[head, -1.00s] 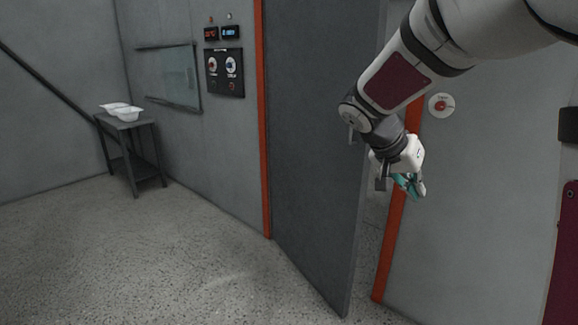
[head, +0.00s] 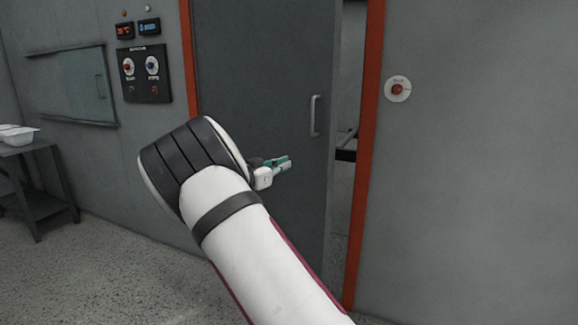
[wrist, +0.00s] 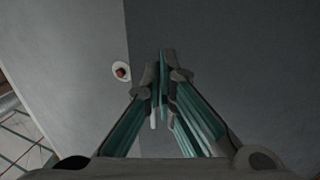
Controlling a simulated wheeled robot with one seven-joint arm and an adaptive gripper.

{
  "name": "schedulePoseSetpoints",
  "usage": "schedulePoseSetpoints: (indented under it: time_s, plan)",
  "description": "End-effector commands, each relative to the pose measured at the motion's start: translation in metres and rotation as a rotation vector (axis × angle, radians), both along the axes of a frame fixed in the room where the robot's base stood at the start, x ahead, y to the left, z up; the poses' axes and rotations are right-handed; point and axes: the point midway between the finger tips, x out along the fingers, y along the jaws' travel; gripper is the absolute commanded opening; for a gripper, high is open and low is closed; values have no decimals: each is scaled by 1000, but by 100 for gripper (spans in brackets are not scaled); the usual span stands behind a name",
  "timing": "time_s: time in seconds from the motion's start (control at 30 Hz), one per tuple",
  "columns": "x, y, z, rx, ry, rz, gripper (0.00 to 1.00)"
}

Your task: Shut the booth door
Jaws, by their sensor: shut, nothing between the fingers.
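The grey booth door (head: 265,60) stands ajar in the head view. A narrow gap shows between its right edge and the orange right post of the door frame (head: 362,180). An upright metal handle (head: 315,116) is on the door near that edge. My gripper (head: 285,162) is in front of the door, below and left of the handle. Its teal fingers point right and are shut and empty; whether they touch the door cannot be told. The wrist view also shows the fingers (wrist: 163,75) together, with grey surfaces beyond. My arm hides the lower left of the door.
A red button on a round white plate (head: 397,89) is on the wall right of the frame. A control panel (head: 143,76) and a shallow hatch (head: 75,86) are on the left wall. A dark table (head: 38,190) with white tubs (head: 18,135) stands far left. Floor there is clear.

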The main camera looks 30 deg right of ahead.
Motion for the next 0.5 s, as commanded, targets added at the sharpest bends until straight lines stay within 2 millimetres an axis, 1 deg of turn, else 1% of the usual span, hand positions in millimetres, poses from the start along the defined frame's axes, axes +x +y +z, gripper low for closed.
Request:
schedulePoseSetpoints:
  time_s: [0.03,0.2,0.5]
  plan:
    - [2,-9,-1,0,0,-3,0]
    - [12,-40,-1,1,0,-5,0]
    - [32,-92,-1,3,1,-4,0]
